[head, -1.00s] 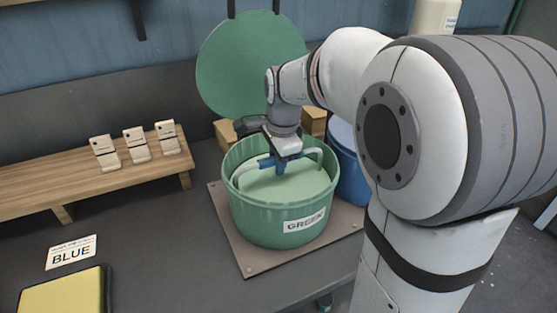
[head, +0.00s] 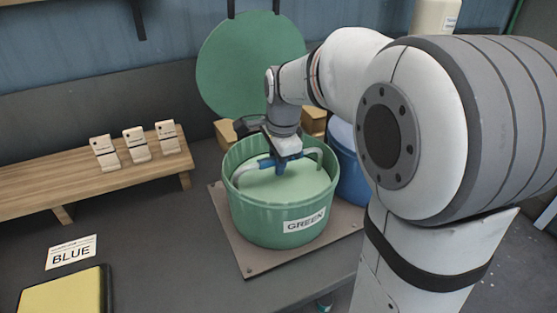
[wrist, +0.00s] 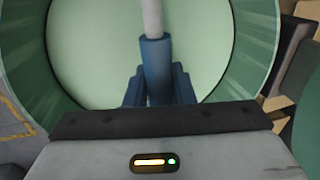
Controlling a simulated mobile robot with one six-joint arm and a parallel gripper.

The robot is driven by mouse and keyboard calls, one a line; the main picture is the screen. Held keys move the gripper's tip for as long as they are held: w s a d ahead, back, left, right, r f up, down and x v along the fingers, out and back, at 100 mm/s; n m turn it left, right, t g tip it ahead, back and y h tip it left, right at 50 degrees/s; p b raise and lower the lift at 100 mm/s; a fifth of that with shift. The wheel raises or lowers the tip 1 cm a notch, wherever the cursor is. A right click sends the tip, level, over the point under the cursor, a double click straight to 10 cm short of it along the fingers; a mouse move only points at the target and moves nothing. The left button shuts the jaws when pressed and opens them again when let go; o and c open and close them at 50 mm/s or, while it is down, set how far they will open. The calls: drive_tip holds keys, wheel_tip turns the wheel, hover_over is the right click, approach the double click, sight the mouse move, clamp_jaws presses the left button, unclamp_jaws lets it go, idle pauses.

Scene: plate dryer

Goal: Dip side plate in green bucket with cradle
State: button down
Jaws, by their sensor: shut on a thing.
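The green bucket (head: 278,221), labelled GREEN, stands on a square board and is filled with a smooth pale green surface; the wrist view shows its wall (wrist: 258,45) curving around. My gripper (head: 287,162) is over the bucket's middle, reaching inside the rim. It is shut on the blue grip of the cradle (head: 247,175), whose pale tube handle bends down on both sides. In the wrist view my gripper (wrist: 157,88) closes around the blue sleeve (wrist: 155,62) on the pale tube. The cradle's lower part is hidden, and I cannot make out the side plate.
A blue bucket (head: 349,175) stands close on the right, partly behind my arm. A large green disc (head: 248,62) stands behind the green bucket. A wooden rack (head: 90,178) with several small labelled tiles is on the left. A yellow pad (head: 62,296) and BLUE card (head: 71,253) lie front left.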

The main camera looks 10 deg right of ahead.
drive_tip(key=shift+r, duration=0.15)
wheel_tip(320, 180, up, 17)
drive_tip(key=p, duration=1.3)
drive_tip(key=shift+r+p, duration=0.2)
drive_tip(key=shift+p, duration=0.1)
idle(1.3)
idle(2.1)
